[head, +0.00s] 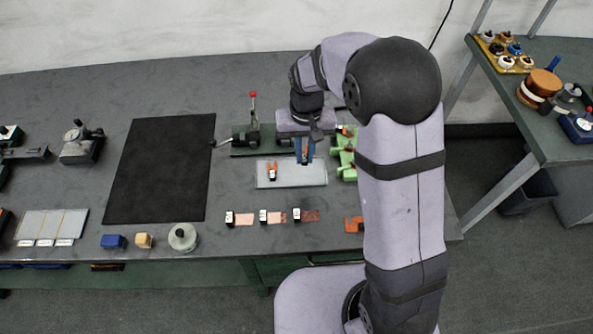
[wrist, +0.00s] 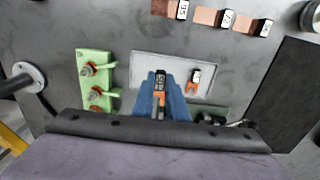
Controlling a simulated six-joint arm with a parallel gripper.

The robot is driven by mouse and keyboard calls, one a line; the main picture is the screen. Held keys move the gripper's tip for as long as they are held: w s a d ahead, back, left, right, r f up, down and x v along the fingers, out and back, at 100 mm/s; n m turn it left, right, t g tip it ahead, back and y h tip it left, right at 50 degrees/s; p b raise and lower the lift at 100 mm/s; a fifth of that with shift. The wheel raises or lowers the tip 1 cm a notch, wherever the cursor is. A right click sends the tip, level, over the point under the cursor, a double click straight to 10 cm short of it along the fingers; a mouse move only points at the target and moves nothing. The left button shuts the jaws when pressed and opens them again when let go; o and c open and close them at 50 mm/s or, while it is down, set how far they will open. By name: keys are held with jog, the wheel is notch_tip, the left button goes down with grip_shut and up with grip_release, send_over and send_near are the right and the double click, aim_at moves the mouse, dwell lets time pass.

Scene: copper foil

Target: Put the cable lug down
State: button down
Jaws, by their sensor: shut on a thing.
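My gripper (head: 305,158) has blue fingers, which also show in the wrist view (wrist: 161,92). It is shut on a cable lug (wrist: 160,82), a small dark piece with an orange part toward the wrist. The held lug is over the pale grey tray (head: 313,179); I cannot tell whether it touches the tray. A second, similar lug (head: 272,173) with an orange forked end lies on the tray, and it shows right of my fingers in the wrist view (wrist: 195,77). The fingers partly cover the held lug.
A green fixture (wrist: 92,87) with bolts stands beside the tray. A lever press (head: 253,138) is behind it. Copper foil strips (head: 245,218) with small labelled blocks lie in front. A black mat (head: 160,168) is at left, mostly clear.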

aim_at(304, 180)
jog(key=shift+f+p, duration=1.3)
jog(key=shift+f, duration=3.25)
jog(key=shift+f, duration=0.1)
jog(key=shift+f, duration=0.1)
jog(key=c, duration=1.8)
grip_release()
jog(key=shift+o, duration=0.2)
notch_tip(304, 180, up, 12)
jog(key=b, duration=0.4)
jog(key=shift+r, duration=0.2)
